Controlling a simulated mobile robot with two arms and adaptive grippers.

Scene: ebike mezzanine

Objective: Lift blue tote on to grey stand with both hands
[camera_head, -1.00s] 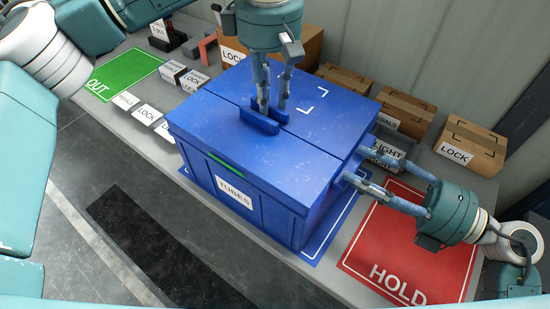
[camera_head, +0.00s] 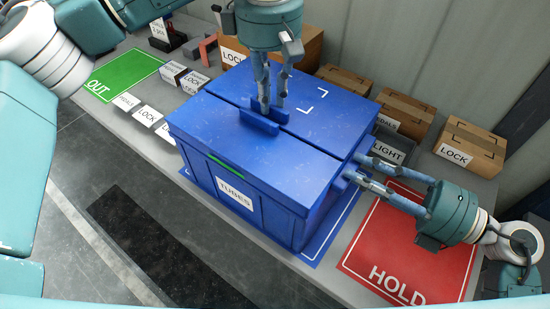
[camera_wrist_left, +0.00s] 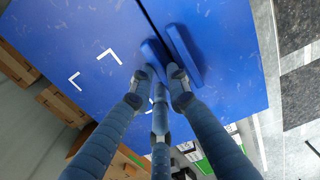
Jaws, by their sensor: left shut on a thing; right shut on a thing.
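The blue tote (camera_head: 225,215), labelled TUBES, stands upright on a blue marked area (camera_head: 318,250) of the grey bench (camera_head: 130,85). Its lid is closed and has two raised blue grips at the middle seam. My left gripper (camera_head: 271,103) comes down from above and is shut on the lid grip (camera_head: 258,122). The left wrist view shows its fingertips (camera_wrist_left: 162,80) against the grips (camera_wrist_left: 184,55). My right gripper (camera_head: 354,170) reaches in from the right and is shut on the tote's right side. The exact grasp there is partly hidden. I see no separate grey stand.
A red HOLD area (camera_head: 410,245) lies right of the tote and a green OUT area (camera_head: 122,73) lies at the left. Cardboard boxes (camera_head: 470,148) and a grey LIGHT bin (camera_head: 395,150) stand close behind. A dark floor mat (camera_head: 165,250) lies in front of the bench.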

